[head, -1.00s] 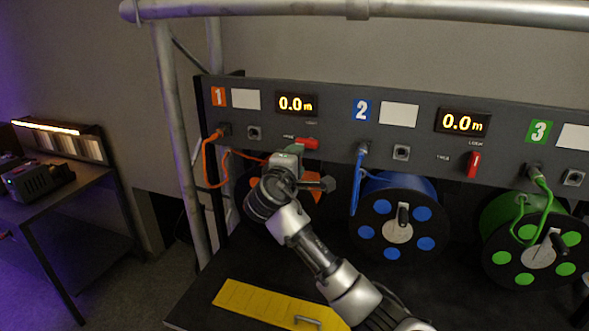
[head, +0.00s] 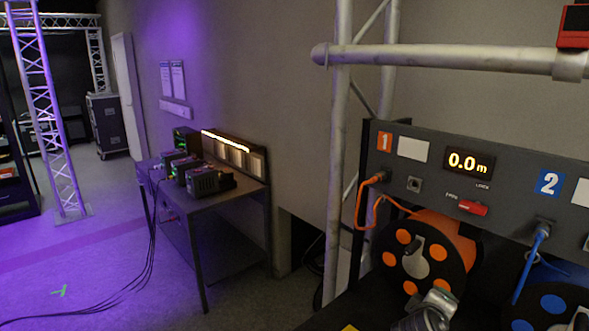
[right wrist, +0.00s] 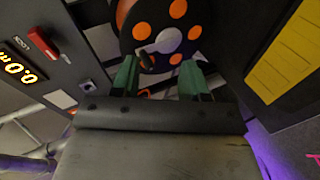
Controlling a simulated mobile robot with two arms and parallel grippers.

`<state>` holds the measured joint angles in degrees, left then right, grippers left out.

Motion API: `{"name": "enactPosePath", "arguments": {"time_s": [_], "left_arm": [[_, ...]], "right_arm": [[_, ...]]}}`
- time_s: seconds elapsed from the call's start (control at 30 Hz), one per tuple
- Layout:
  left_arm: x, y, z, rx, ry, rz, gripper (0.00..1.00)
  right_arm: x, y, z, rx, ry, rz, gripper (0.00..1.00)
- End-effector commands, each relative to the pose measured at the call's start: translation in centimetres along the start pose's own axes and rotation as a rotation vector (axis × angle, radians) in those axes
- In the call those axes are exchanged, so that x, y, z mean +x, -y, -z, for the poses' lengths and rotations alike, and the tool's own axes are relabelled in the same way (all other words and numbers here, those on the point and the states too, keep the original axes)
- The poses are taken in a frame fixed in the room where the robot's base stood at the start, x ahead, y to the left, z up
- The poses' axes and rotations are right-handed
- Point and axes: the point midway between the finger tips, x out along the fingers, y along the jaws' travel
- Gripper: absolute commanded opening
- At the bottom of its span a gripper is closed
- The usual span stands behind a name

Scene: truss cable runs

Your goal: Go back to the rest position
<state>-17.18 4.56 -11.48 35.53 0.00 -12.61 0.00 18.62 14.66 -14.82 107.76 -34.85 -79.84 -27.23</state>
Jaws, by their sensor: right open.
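My right gripper (right wrist: 160,82) is open in the right wrist view, with two green fingers apart and nothing between them. The orange cable reel (right wrist: 168,28) is beyond the fingertips. In the head view, part of my right arm shows at the bottom edge, in front of the orange reel (head: 445,245); its fingers cannot be made out there. My left gripper is in neither view.
The reel panel (head: 480,190) has a display reading 0.0 m and a red lever (head: 473,208). An orange cable (head: 362,205) is plugged in at number 1. A blue reel (head: 550,300) is at right. A table with devices (head: 205,195) stands left; floor beyond is mostly clear.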

Motion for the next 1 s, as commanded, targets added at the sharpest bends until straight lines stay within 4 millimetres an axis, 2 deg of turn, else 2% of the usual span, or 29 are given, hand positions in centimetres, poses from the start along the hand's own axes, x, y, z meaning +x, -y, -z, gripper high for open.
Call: {"name": "enactPosePath", "arguments": {"time_s": [0.03, 0.1, 0.2, 0.3, 0.4, 0.53, 0.87, 1.0], "left_arm": [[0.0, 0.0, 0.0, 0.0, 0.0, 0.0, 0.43], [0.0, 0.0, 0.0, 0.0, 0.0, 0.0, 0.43], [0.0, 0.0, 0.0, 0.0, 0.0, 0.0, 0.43], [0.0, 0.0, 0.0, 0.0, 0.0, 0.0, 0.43], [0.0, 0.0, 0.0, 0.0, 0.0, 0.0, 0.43], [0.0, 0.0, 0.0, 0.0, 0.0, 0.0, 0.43], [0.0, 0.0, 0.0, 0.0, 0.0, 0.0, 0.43], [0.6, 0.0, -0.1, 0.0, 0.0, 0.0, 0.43]], "right_arm": [[-1.3, 3.6, -1.8, 0.044, -0.006, 0.099, 0.45], [-3.4, 7.8, -4.0, 0.117, -0.004, 0.231, 0.45], [-6.9, 12.8, -7.2, 0.221, 0.02, 0.414, 0.45], [-10.3, 16.0, -10.0, 0.307, 0.058, 0.558, 0.45], [-13.1, 18.1, -12.0, 0.371, 0.096, 0.662, 0.45], [-16.1, 19.7, -14.0, 0.435, 0.142, 0.766, 0.45], [-22.7, 21.6, -17.9, 0.561, 0.26, 0.962, 0.45], [-20.6, 24.9, -17.8, 0.553, 0.269, 0.964, 0.45]]}}
